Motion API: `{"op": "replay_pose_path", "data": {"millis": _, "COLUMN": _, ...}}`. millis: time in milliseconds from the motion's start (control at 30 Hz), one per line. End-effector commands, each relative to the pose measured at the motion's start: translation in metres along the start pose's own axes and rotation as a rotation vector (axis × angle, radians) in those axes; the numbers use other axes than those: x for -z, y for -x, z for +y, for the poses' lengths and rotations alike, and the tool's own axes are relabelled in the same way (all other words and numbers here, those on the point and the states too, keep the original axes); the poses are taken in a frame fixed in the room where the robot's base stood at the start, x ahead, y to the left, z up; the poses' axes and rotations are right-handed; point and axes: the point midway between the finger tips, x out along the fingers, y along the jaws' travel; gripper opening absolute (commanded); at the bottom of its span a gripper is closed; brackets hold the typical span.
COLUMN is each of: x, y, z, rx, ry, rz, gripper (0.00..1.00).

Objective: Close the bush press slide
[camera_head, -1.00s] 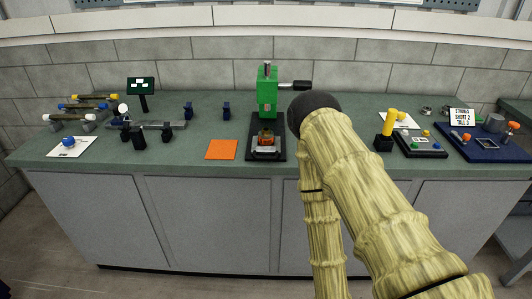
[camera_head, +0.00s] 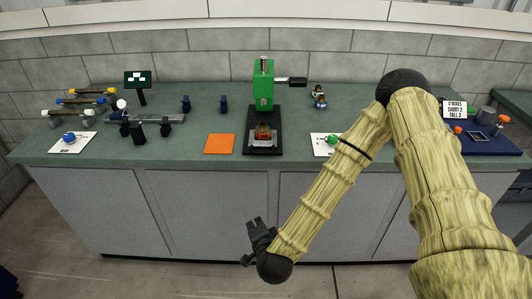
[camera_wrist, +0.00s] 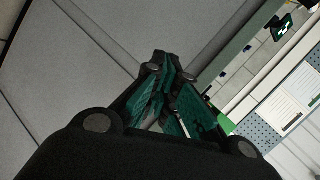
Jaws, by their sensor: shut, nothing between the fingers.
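The green bush press (camera_head: 264,88) stands upright on its black base (camera_head: 251,138) near the middle of the bench, with a dark handle (camera_head: 291,82) pointing right. Its slide (camera_head: 263,145) shows at the front of the base, forward of the green column, with a small orange-brown piece (camera_head: 263,132) on it. My gripper (camera_head: 250,241) is below bench-top height, in front of the cabinet doors and well below the press. It is shut and empty. In the wrist view my gripper (camera_wrist: 165,66) shows its fingers together against the grey cabinet fronts; the slide is not visible there.
An orange square (camera_head: 220,144) lies left of the press. A white card with a green knob (camera_head: 333,139) lies to the right. A dark fixture (camera_head: 138,131) and several coloured-end rods (camera_head: 86,92) are left. A blue tray (camera_head: 478,143) is right. My arm hides part of the bench.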

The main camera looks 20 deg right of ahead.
Motion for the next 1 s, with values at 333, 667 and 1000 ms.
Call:
{"op": "replay_pose_path", "data": {"millis": 333, "x": 0.09, "y": 0.002, "z": -0.118, "rx": 0.229, "ry": -0.379, "rz": 0.287, "gripper": 0.0}}
{"op": "replay_pose_path", "data": {"millis": 667, "x": 0.105, "y": -0.019, "z": -0.13, "rx": 0.242, "ry": -0.399, "rz": 0.305, "gripper": 0.0}}
{"op": "replay_pose_path", "data": {"millis": 1000, "x": 0.123, "y": -0.071, "z": -0.139, "rx": 0.241, "ry": -0.397, "rz": 0.303, "gripper": 0.0}}
